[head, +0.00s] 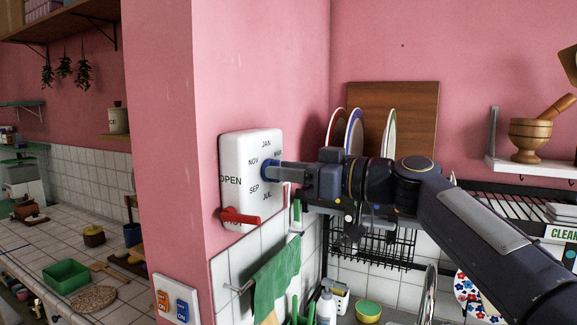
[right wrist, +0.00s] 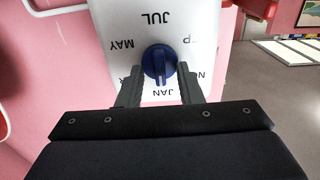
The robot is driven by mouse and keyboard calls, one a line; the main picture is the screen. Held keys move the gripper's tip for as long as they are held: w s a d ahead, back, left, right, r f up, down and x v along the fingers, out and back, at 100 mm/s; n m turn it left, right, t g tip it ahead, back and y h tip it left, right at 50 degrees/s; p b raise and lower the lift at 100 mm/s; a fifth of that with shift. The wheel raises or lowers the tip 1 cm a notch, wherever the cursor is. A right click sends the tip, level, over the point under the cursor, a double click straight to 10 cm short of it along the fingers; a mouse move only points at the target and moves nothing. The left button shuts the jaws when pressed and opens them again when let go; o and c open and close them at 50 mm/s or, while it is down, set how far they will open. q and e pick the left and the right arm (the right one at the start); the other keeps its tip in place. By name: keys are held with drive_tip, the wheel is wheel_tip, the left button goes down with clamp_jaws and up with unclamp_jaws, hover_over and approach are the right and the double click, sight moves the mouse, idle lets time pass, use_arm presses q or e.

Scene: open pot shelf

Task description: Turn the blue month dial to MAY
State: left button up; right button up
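The blue month dial (head: 267,171) is on a white wall panel (head: 238,150) with month names around it. In the right wrist view the panel is upside down, and the dial (right wrist: 159,64) is round with a raised ridge lying roughly along the line between JUL and JAN. The ridge's lower end points towards JAN. MAY is at the left of the dial there. My right gripper (right wrist: 160,88) is at the dial, its two fingers spread with the dial between their tips. A gap shows on each side. My left gripper is not in view.
A green towel (head: 276,280) hangs below. Plates and a wire rack (head: 372,243) are behind my right arm. Orange and blue switches (head: 173,302) are lower left.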

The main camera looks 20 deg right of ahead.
clamp_jaws()
drive_tip(key=shift+m, duration=0.3)
drive_tip(key=shift+w+d+f+m+p, duration=0.15)
drive_tip(key=shift+m+p, duration=0.6)
drive_tip(key=shift+m, duration=5)
drive_tip(key=shift+s+f+m+p, duration=0.1)
drive_tip(key=shift+m+p, duration=0.65)
drive_tip(key=shift+m, duration=5)
drive_tip(key=shift+f, duration=0.1)
